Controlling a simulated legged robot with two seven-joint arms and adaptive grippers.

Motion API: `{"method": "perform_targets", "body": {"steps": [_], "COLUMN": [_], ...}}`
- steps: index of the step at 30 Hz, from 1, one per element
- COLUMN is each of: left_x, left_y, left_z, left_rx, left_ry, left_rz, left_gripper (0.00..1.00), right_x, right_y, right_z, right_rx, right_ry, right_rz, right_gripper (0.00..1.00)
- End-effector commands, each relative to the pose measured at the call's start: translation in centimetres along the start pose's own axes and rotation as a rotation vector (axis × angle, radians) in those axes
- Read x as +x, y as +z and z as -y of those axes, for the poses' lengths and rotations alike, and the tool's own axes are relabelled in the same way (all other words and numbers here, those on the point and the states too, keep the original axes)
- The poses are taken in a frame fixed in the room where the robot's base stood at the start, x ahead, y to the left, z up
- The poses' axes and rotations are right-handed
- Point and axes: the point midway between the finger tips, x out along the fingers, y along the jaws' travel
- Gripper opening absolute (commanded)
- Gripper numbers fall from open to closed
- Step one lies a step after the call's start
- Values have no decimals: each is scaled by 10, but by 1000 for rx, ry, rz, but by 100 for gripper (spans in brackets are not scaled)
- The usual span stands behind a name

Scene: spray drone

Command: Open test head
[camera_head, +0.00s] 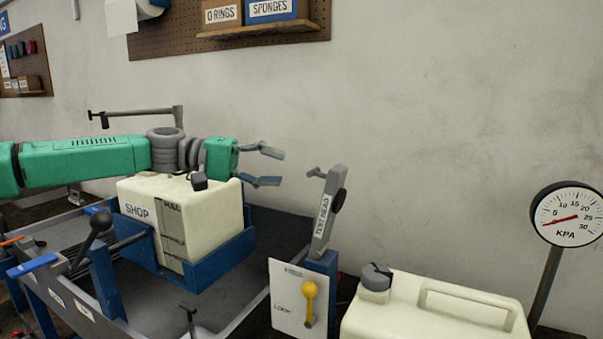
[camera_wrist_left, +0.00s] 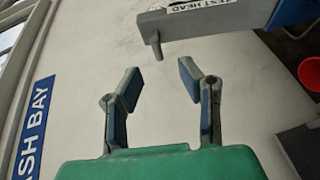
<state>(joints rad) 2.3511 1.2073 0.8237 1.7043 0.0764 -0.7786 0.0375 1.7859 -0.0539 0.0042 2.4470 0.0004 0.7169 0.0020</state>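The test head (camera_head: 328,213) is a grey labelled arm on a blue post, standing tilted up to the right of the white SHOP tank (camera_head: 205,215). A short peg sticks out from its upper end. It also shows at the top of the left wrist view (camera_wrist_left: 208,20), with the peg pointing down toward the space between my fingers. My left gripper (camera_head: 271,167) is open and empty, above the tank's right side and left of the test head, apart from it. In the left wrist view the left gripper (camera_wrist_left: 160,82) has its fingers spread. My right gripper is not in view.
A yellow lever (camera_head: 309,303) sits on a LOCK plate (camera_head: 290,322) below the test head. A cream jug (camera_head: 440,315) and a KPA gauge (camera_head: 567,214) stand at the right. A black-knobbed lever (camera_head: 100,220) is at the left.

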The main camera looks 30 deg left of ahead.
Motion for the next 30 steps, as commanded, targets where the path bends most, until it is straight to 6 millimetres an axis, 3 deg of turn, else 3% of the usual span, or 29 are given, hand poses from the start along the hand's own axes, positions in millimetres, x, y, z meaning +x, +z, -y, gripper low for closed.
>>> {"method": "perform_targets", "body": {"steps": [3,9,30], "left_x": [-22,-40,-42], "left_y": [-1,-1,-1], "left_z": [0,0,1], "left_rx": [1,0,0], "left_ry": [2,-1,-1], "left_rz": [-2,-1,1], "left_gripper": [33,33,33], "right_x": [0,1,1], "right_y": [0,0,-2], "right_z": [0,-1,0], "right_rx": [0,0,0], "right_ry": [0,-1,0], "right_rz": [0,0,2], "right_gripper": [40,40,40]}}
